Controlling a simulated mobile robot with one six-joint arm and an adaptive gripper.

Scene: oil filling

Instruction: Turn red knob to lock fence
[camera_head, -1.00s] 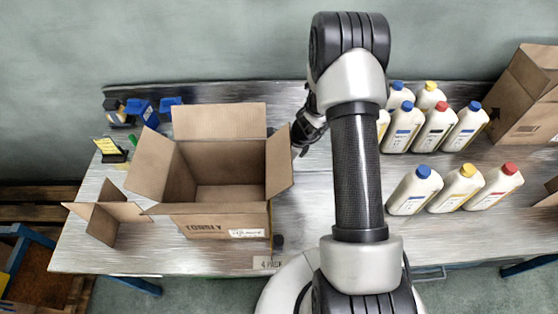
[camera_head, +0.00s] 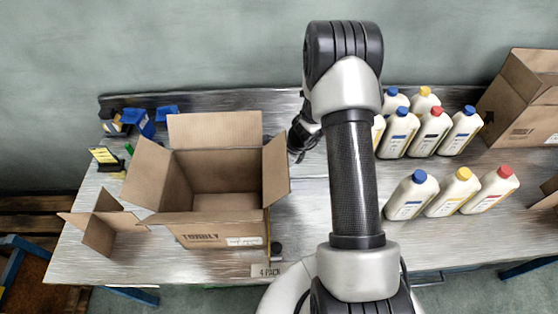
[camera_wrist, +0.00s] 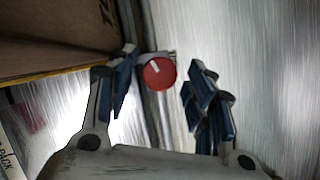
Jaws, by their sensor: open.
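A red round knob (camera_wrist: 159,72) with a white pointer mark shows in the wrist view, mounted on a thin rail (camera_wrist: 152,45) beside the cardboard box. My gripper (camera_wrist: 164,58) is open, and the knob appears between its two blue-padded fingers, nearer the left one; the frames do not make the gap in depth clear. The pointer mark slants up to the left. In the head view, my gripper (camera_head: 301,140) is partly seen beside the right flap of the open box (camera_head: 222,225). The red face is not visible there; a small dark fitting (camera_head: 276,250) stands by the box's front right corner.
Several white bottles (camera_head: 408,195) with coloured caps stand right of my arm. Another carton (camera_head: 520,100) is at the far right. Folded cardboard (camera_head: 105,225) and small blue bins (camera_head: 140,120) are at the left. A "4 PACK" label (camera_head: 268,270) is at the table's front edge.

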